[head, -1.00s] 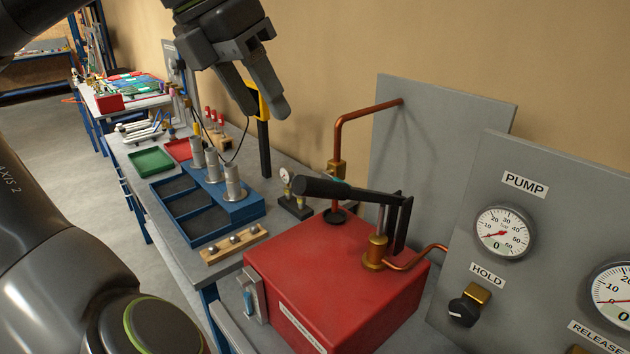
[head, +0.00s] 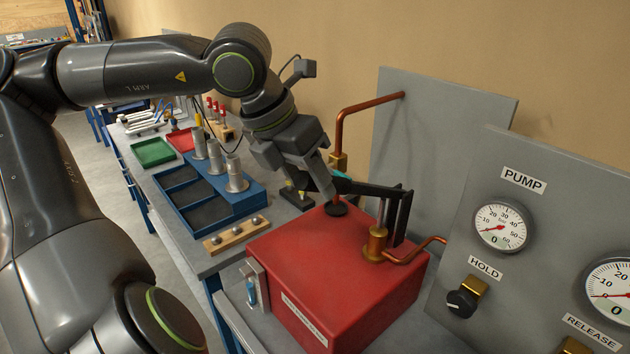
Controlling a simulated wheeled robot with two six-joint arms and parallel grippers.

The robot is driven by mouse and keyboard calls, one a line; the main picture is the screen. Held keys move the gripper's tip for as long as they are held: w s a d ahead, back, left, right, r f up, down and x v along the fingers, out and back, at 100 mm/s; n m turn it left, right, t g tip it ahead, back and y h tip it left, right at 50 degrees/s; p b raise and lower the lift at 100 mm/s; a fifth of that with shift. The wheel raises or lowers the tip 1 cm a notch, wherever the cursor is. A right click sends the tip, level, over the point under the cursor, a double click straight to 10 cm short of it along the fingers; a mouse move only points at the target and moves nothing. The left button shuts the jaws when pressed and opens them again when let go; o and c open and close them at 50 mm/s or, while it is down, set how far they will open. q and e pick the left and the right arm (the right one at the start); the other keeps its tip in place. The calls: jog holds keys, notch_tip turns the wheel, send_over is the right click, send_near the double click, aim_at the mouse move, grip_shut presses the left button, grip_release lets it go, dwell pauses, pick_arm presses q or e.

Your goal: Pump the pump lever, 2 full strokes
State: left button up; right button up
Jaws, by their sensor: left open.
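The black pump lever (head: 368,188) is pivoted at the right on a black bracket beside a brass cylinder (head: 376,244), on top of the red pump box (head: 322,275). The lever lies nearly level, with its handle end toward the left. My left gripper (head: 322,188) is open at that handle end and covers most of the grip. I cannot tell whether the handle lies between the fingers or only behind them. My right gripper is not in view.
A grey panel at the right carries the PUMP gauge (head: 501,227), the HOLD knob (head: 462,302) and another gauge. A copper pipe (head: 342,130) rises behind the box. A blue tray (head: 208,200) with metal cylinders and a wooden strip (head: 236,236) stand left of it.

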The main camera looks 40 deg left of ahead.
pick_arm(q)
jog(key=shift+p+x, duration=0.35)
jog(key=shift+x, duration=1.05)
jog(key=shift+c, duration=0.4)
grip_shut()
